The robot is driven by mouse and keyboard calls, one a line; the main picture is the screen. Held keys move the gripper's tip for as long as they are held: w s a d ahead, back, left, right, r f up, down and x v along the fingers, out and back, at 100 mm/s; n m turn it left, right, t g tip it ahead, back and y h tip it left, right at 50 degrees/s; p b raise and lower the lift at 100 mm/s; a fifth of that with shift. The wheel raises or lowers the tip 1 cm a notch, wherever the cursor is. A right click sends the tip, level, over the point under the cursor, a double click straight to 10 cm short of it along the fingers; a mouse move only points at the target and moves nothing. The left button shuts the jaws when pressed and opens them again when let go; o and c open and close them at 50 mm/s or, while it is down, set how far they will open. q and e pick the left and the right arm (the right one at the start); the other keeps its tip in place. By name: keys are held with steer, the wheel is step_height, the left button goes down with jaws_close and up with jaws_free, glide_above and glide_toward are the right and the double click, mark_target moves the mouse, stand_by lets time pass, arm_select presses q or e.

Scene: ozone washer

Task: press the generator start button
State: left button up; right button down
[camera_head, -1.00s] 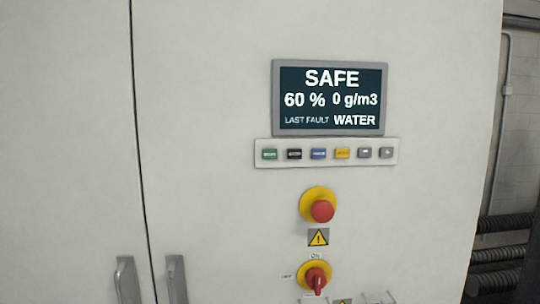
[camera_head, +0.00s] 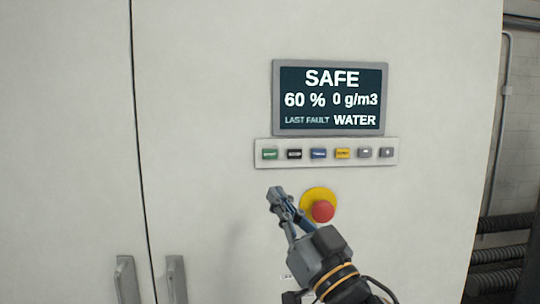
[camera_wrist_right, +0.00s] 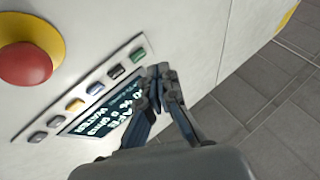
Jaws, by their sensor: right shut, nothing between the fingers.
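The button strip (camera_head: 326,153) is on the cabinet front below the display. The green button (camera_head: 269,154) is at its left end; its small label is hard to read, so I cannot be sure it is the start button. It also shows in the right wrist view (camera_wrist_right: 138,54). The display (camera_head: 328,98) reads SAFE, 60 %, 0 g/m3, LAST FAULT WATER. My right gripper (camera_head: 274,193) is shut and empty, a little below the green button and apart from the strip. In the right wrist view its closed fingertips (camera_wrist_right: 158,70) appear near the strip's green end. My left gripper is out of view.
A red emergency stop button (camera_head: 323,211) on a yellow base is just right of my right gripper. Black, blue, yellow and grey buttons share the strip. Two door handles (camera_head: 127,281) are at the lower left. Ribbed black hoses (camera_head: 500,254) run at the right.

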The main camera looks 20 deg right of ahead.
mark_target(270, 154)
steer(key=r, duration=0.1)
steer(key=s+r+n+y, duration=0.1)
steer(key=r, duration=0.1)
steer(key=s+r+t+y, duration=0.1)
steer(key=r, duration=0.1)
steer(key=shift+a+r, duration=0.1)
steer(key=shift+a, duration=0.25)
steer(key=shift+w, duration=0.1)
steer(key=shift+w+d, duration=0.35)
steer(key=shift+w, duration=1.05)
steer(key=shift+w+d, duration=0.3)
steer(key=shift+w, duration=1.15)
steer(key=shift+w+d, duration=0.35)
steer(key=shift+w, duration=1.05)
steer(key=shift+w+d, duration=0.1)
steer(key=shift+w, duration=0.3)
steer(key=shift+w+d, duration=0.1)
steer(key=shift+w, duration=0.25)
steer(key=shift+s, duration=0.8)
